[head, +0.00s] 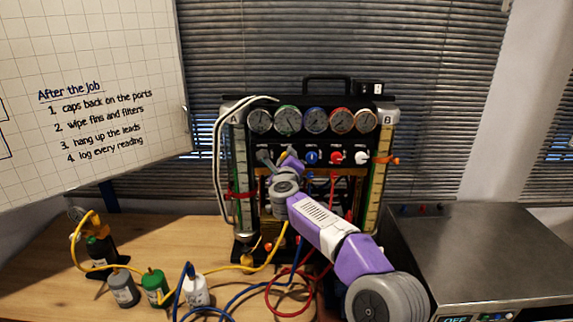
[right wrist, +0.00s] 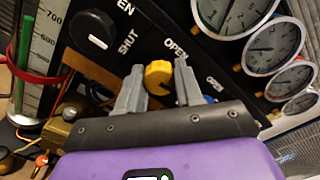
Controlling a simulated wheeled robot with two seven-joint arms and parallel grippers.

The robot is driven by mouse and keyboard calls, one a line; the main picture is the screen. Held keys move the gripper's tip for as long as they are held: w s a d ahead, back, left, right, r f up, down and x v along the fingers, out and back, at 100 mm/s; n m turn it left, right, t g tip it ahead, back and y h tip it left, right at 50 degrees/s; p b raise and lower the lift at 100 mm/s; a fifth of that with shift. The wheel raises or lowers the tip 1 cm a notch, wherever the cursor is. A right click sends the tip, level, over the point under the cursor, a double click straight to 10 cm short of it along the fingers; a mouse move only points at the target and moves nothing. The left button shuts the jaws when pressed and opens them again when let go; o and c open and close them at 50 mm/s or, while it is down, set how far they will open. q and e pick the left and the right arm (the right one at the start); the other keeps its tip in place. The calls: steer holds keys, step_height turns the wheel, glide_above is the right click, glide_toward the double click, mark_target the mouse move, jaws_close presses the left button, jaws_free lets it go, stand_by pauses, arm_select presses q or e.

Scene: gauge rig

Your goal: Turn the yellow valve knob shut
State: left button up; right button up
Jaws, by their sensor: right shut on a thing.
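The yellow valve knob (right wrist: 158,75) sits on the black panel of the gauge rig (right wrist: 140,30). In the right wrist view it lies between the two grey fingers of my right gripper (right wrist: 158,88), which is shut on it. A printed "OPEN" shows above the knob and "SHUT" to its upper left. In the head view my purple right arm reaches in from the lower right, and my right gripper (head: 279,160) is at the panel. Only a little of the yellow knob (head: 284,153) shows there. My left gripper is not in view.
A black knob (right wrist: 92,29) is left of the yellow one; blue (head: 312,157), red (head: 336,157) and white knobs (head: 361,157) are to the right. Several gauges (head: 314,120) are above. A steel unit (head: 480,255) stands right.

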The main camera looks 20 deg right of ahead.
steer(key=shift+m, duration=0.5)
steer(key=shift+b, duration=0.3)
steer(key=o, duration=1)
steer(key=shift+o, duration=0.2)
steer(key=shift+s, duration=0.1)
steer(key=b+v, duration=0.2)
steer(key=v, duration=0.5)
steer(key=shift+s, duration=0.2)
steer(key=shift+a, duration=0.1)
